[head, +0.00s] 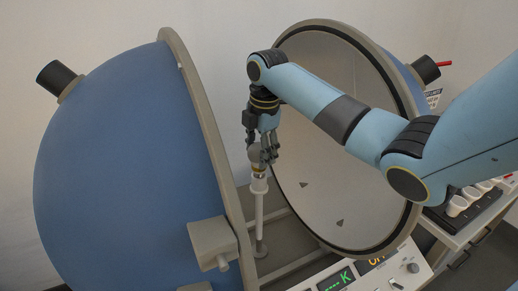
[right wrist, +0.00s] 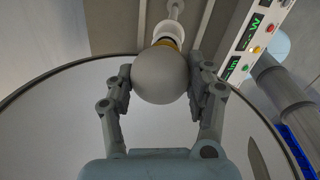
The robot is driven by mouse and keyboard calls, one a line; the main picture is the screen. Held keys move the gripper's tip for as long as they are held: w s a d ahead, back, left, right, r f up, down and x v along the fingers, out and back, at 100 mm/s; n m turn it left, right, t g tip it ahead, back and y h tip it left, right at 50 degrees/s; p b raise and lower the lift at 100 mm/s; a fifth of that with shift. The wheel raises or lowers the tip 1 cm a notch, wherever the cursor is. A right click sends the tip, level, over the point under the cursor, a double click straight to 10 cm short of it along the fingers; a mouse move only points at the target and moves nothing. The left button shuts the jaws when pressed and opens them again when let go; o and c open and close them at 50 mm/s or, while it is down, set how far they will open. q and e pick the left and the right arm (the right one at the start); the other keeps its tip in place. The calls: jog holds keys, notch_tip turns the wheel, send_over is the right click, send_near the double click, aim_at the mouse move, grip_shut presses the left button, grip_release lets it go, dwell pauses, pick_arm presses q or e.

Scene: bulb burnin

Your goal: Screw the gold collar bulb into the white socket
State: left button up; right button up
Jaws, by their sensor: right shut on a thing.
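My right gripper (head: 262,150) reaches down between the two halves of the opened blue sphere. It is shut on a round frosted bulb (right wrist: 160,76), one finger on each side of the globe. A gold collar (right wrist: 166,43) shows at the bulb's base in the right wrist view. The white socket (head: 259,184) tops an upright post, directly below the bulb; it also shows in the right wrist view (right wrist: 173,30). The collar sits at the socket's mouth, and I cannot tell how deep the bulb is seated. My left gripper is not in view.
The closed-side blue hemisphere (head: 130,170) stands left, and the open hemisphere with its pale inside (head: 340,150) stands right, close to my arm. A control panel (head: 365,275) with green and amber displays is in front. A rack with several white cups (head: 458,206) is at the right.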

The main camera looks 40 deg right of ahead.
dwell(0.3)
jog(key=o, duration=1.2)
